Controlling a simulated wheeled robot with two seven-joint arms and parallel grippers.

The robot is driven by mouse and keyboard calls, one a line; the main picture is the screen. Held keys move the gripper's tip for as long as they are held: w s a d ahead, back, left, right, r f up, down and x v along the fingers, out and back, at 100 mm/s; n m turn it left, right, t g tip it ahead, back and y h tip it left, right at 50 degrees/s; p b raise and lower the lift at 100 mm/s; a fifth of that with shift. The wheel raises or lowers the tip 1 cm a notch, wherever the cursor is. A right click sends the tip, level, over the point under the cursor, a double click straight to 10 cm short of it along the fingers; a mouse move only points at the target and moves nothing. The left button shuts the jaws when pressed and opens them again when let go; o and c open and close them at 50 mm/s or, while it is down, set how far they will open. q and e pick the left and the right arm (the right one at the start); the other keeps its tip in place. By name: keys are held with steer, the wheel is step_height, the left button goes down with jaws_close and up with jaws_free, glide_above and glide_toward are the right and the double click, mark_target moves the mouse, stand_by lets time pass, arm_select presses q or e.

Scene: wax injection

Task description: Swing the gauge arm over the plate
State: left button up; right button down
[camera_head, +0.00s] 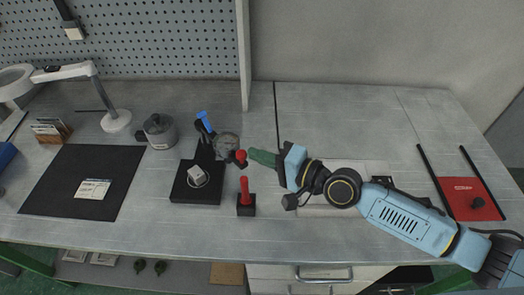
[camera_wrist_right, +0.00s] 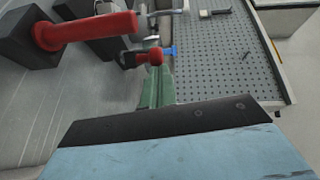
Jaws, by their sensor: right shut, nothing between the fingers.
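A black plate (camera_head: 181,196) lies left of the table's middle with a small pale block (camera_head: 197,176) on it. Behind it stands a dark post with a blue end (camera_head: 205,121). A round grey dial-like part (camera_head: 228,146) and a red knob (camera_head: 241,157), probably of the gauge arm, sit to the back right of the plate. My right gripper (camera_head: 262,158) has green fingers, shut and empty, with tips just right of the red knob. In the right wrist view the knob (camera_wrist_right: 148,57) shows beside the fingers (camera_wrist_right: 157,85); I cannot tell whether they touch. My left gripper is out of view.
A red upright handle on a black block (camera_head: 246,209) stands in front of the knob, close to my right gripper. A grey pot (camera_head: 160,131), a lamp (camera_head: 117,121) and a black mat (camera_head: 60,195) are at left. A red pad (camera_head: 470,199) lies at right.

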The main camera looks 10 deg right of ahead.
steer(key=shift+s+a+r+p, duration=0.15)
steer(key=shift+s+a+p, duration=0.55)
steer(key=shift+a+p, duration=0.2)
